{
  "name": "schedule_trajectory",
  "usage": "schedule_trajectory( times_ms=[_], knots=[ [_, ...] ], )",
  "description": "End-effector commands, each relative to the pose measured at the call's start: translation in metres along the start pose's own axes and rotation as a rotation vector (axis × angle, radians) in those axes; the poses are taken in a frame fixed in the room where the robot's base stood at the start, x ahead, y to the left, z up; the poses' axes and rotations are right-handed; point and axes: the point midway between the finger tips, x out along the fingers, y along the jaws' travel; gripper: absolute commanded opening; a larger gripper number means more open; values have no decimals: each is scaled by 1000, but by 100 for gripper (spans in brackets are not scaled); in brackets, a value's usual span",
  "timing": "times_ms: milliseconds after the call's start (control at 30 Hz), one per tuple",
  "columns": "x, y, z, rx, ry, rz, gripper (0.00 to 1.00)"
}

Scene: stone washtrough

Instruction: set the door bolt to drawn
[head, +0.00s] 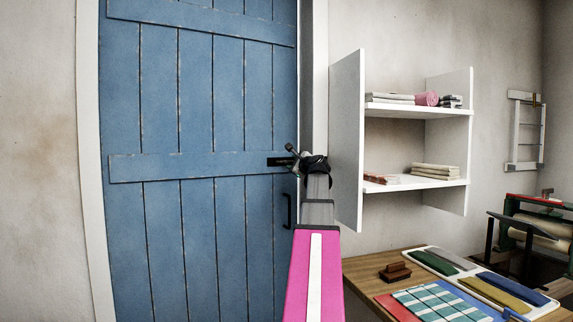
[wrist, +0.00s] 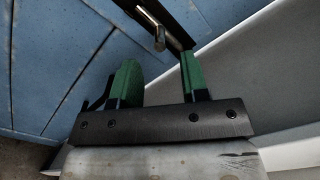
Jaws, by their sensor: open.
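The blue plank door (head: 210,110) fills the left of the head view. Its dark door bolt (head: 278,162) sits at the door's right edge, at the height of the middle crosspiece. My gripper (head: 293,154) is at the bolt and hides part of it. In the wrist view the bolt (wrist: 168,22) runs slantwise at the top, with a short metal knob (wrist: 159,43) sticking out. My gripper's green fingers (wrist: 158,75) are open and apart, with the knob just beyond the gap between them. I cannot tell whether they touch it. The bolt's far end is cut off.
A black pull handle (head: 288,211) is below the bolt. A white shelf unit (head: 347,140) with folded cloths stands close to the right of my arm. A wooden table (head: 362,272) with cloths and a brown block is at lower right. A roller machine (head: 535,235) is beyond.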

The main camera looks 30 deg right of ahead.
Motion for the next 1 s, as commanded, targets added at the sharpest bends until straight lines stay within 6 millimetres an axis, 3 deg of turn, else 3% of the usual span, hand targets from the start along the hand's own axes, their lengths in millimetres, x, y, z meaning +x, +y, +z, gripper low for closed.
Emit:
schedule_trajectory(
  times_ms=[100,300,700,833,1000],
  knots=[
    [26,-1,-1,0,0,2,41],
    [56,-1,-1,0,0,1,41],
    [66,1,0,-1,0,0,41],
    [66,1,0,-1,0,1,0],
    [65,2,1,-1,0,1,0]
  ],
)
